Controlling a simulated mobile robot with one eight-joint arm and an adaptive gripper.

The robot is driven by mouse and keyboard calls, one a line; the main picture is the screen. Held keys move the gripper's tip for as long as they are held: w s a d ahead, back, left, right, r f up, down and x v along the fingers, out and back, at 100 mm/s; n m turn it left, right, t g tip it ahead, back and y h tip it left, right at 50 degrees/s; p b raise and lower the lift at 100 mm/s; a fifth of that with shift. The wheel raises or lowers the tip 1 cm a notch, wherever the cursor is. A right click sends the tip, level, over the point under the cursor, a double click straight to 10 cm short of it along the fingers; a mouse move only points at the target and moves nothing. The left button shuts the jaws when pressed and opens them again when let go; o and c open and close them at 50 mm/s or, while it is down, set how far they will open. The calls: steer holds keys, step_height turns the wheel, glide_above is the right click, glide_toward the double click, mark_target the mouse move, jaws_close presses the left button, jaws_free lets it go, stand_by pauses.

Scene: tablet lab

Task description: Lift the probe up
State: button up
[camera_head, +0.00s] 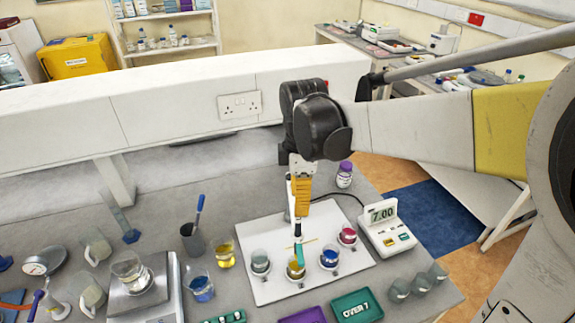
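The probe (297,227) is a slim upright white stick with a dark lower part. It stands over the white board, just behind the small beaker of yellow liquid (296,270); I cannot tell whether its tip is in the liquid. My gripper (299,205), with orange and white parts, points down from above and overlaps the probe's upper part. Its fingertips are too small and covered to show whether they grip the probe. The pH meter (389,227) stands at the right, reads 7.00, and a black cable runs from it behind my gripper.
The white board (262,216) also holds beakers of clear (260,263), blue (330,258) and red (348,236) liquid close by. A purple-capped bottle (344,175) stands behind. A green "OVER 7" tray (357,306) is in front. Glassware and a scale (168,303) crowd the left.

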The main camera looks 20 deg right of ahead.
step_height(320, 180, up, 11)
steer(key=shift+f, duration=0.15)
stand_by(0.4)
